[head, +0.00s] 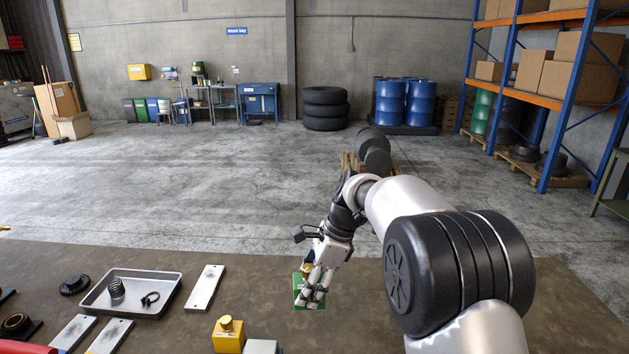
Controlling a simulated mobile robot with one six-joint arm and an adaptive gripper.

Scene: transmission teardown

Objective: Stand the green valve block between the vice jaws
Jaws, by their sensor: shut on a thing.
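The green valve block (297,281) is at the fingers of my gripper (314,290), which is shut on it. The fingers cover much of the block, with green showing at their left side and below. A small yellow-brass piece shows at its top. The block is over the brown bench top, right of the middle; whether it touches the bench I cannot tell. No vice jaws can be made out for certain; a red part (22,347) is cut off at the bottom left corner, and I cannot tell what it is.
A yellow block with a round knob (228,336) and a grey block (262,347) stand left of my gripper, near the bottom edge. A metal tray (133,307) holds a spring and a ring. Pale plates (205,288) lie around it. The bench right of my gripper is bare.

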